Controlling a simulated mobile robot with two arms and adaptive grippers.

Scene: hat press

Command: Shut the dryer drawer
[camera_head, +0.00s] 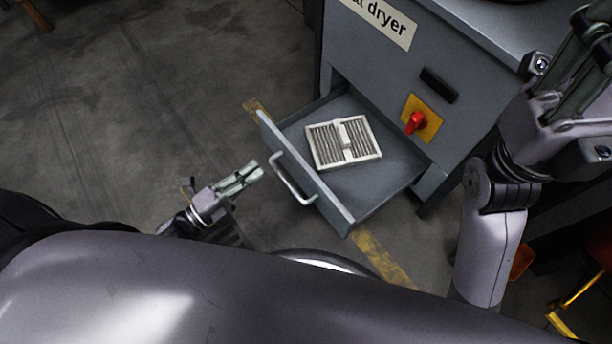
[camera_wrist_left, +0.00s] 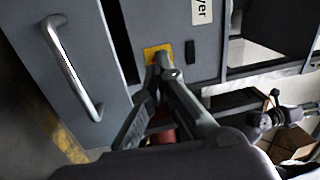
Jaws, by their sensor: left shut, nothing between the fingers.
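The dryer drawer (camera_head: 390,185) is pulled out from the grey dryer cabinet (camera_head: 465,65). A white slatted, filter-like panel (camera_head: 343,142) lies inside it. A silver bar handle (camera_head: 291,180) is on the drawer front; the handle also shows at the left of the left wrist view (camera_wrist_left: 72,68). My left gripper (camera_head: 254,170) is shut and empty, a little to the left of the drawer front and apart from the handle. In the left wrist view its fingertips (camera_wrist_left: 160,62) appear right of the handle. My right arm is at the right; its gripper's fingertips are not clearly visible.
A red knob on a yellow plate (camera_head: 421,118) and a black pull (camera_head: 439,85) are on the cabinet front. A yellow floor stripe (camera_head: 381,258) runs under the drawer. Open concrete floor (camera_head: 130,110) lies to the left.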

